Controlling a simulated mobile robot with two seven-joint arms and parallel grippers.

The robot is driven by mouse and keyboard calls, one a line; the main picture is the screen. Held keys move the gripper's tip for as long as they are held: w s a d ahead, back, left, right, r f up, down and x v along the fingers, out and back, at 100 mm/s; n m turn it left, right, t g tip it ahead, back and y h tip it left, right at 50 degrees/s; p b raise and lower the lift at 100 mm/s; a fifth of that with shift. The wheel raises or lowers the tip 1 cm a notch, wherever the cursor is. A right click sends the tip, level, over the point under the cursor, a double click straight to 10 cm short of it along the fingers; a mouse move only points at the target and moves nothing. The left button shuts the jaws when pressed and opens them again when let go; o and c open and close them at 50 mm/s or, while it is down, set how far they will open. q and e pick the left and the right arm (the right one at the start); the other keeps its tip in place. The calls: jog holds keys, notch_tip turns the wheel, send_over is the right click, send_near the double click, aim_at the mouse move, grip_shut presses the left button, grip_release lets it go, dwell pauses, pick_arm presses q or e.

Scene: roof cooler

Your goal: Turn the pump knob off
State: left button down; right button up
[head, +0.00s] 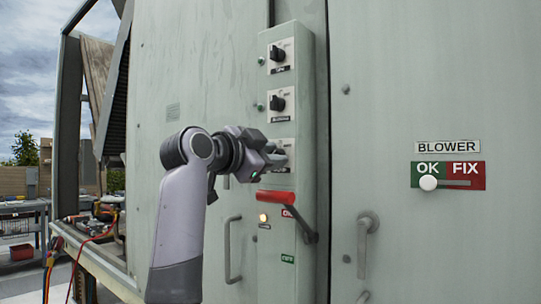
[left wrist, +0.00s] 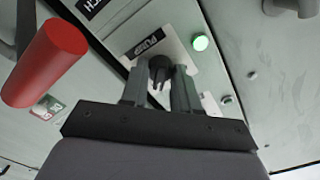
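The pump knob (left wrist: 160,68) is small and black, on a pale plate with a PUMP label (left wrist: 146,44) in the left wrist view. A lit green lamp (left wrist: 200,43) is beside it. My left gripper (left wrist: 161,72) has its two fingers apart, one on each side of the knob; firm contact cannot be made out. In the head view my left gripper (head: 277,160) is at the third knob position down the control column (head: 306,120) and hides most of that knob. My right gripper is out of view.
Two more black knobs, upper (head: 278,53) and middle (head: 277,103), are above on the column. A red-handled lever (head: 276,196) is just below my gripper, and shows large in the left wrist view (left wrist: 45,62). Door handles (head: 233,250) and a BLOWER slider (head: 428,183) are nearby.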

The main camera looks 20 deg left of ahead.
pick_arm(q)
jog(key=shift+n, duration=0.4)
jog(key=shift+n+p, duration=1.8)
jog(key=shift+n, duration=2.1)
jog(key=c, duration=0.8)
grip_release()
jog(key=shift+c, duration=0.2)
